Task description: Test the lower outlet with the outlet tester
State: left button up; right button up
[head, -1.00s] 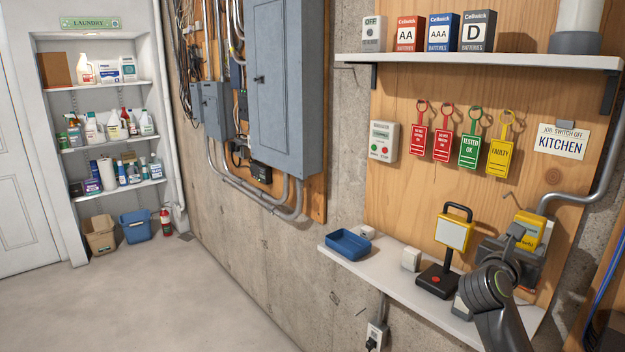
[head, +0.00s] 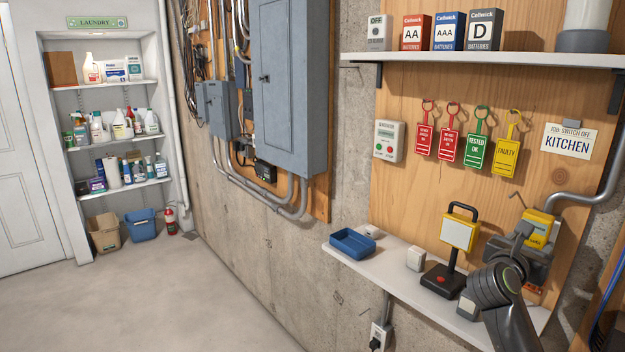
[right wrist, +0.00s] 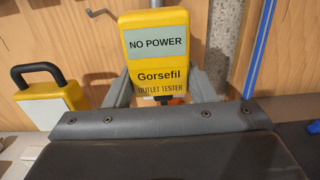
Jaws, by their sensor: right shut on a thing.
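My right gripper (head: 527,232) is shut on the yellow outlet tester (head: 541,226) above the right end of the lower shelf. In the right wrist view the tester (right wrist: 159,55) is upright between the fingers (right wrist: 160,92), with "NO POWER" on its grey panel and "Gorsefil OUTLET TESTER" below. Its lower end and what lies behind it are partly hidden. An outlet (head: 381,333) is low on the wall under the shelf, below a conduit, with a dark plug at it, cut off near the frame's bottom. My left gripper is not in view.
Red, green and yellow tags hang above. A grey panel box (head: 289,85) is further left. The floor at left is clear.

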aim_at(534, 238)
jog(key=shift+x, duration=0.85)
jog(key=shift+s+a, duration=0.15)
jog(key=shift+a, duration=0.05)
jog(key=p+v, duration=0.1)
jog(key=v, duration=0.2)
jog(key=shift+s+a, duration=0.1)
jog(key=shift+a, duration=0.05)
jog(key=shift+d, duration=0.25)
jog(key=b+x, duration=0.1)
jog(key=x, duration=0.1)
jog(key=b+x, duration=0.1)
jog(key=x, duration=0.2)
jog(key=shift+f, duration=0.2)
jog(key=shift+r+b, duration=0.1)
jog(key=shift+b, duration=0.75)
jog(key=shift+c, duration=0.7)
jog(key=p+v, duration=0.1)
jog(key=v, duration=0.7)
jog(key=shift+a+r, duration=0.1)
jog(key=shift+a, duration=0.2)
